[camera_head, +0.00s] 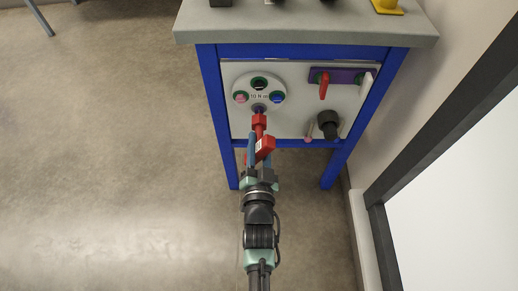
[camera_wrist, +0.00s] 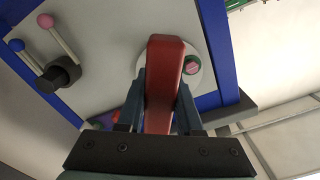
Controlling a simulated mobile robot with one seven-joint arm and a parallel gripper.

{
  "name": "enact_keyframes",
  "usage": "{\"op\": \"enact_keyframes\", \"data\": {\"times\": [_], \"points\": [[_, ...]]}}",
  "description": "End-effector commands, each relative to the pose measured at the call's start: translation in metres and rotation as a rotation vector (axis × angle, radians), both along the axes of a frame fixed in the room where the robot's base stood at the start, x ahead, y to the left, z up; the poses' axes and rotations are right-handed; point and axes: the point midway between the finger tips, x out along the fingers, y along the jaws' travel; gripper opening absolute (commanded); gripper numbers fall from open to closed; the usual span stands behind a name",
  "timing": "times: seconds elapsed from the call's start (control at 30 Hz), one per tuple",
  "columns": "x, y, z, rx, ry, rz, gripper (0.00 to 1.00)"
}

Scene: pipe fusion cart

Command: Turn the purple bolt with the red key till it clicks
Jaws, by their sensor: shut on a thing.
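The red key (camera_head: 259,122) is in my gripper (camera_head: 259,152), which is shut on its handle. The key points up toward the cart front, and its red head is at the purple bolt (camera_head: 259,109), the lowest bolt on the round white plate (camera_head: 250,86). The head seems to meet the bolt; I cannot tell how deeply it is seated. In the wrist view the key handle (camera_wrist: 165,75) stands between the two blue fingers and covers most of the plate (camera_wrist: 203,81). The purple bolt is hidden there.
The plate also carries a pink bolt (camera_head: 240,97), a blue bolt (camera_head: 278,97) and a dark green-rimmed one (camera_head: 259,83). To the right are a purple holder (camera_head: 345,76) with a red handle (camera_head: 324,88), and a black knob (camera_head: 327,121) with levers.

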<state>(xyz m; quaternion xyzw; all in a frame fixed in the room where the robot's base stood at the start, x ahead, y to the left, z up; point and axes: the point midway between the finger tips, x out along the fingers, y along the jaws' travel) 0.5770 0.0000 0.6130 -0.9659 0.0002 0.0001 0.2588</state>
Motion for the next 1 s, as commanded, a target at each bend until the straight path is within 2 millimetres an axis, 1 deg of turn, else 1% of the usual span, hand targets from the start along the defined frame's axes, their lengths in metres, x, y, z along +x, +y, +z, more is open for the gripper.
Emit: {"op": "enact_keyframes", "data": {"times": [0.3,0.53,0.73,1.0], "points": [[0.017,0.0,0.001,0.0,-0.006,0.0,0.0],[0.027,0.0,0.001,-0.001,-0.004,0.0,0.0],[0.031,0.0,0.002,0.0,-0.004,0.0,0.0],[0.031,0.0,0.002,0.0,-0.004,0.0,0.0]]}}
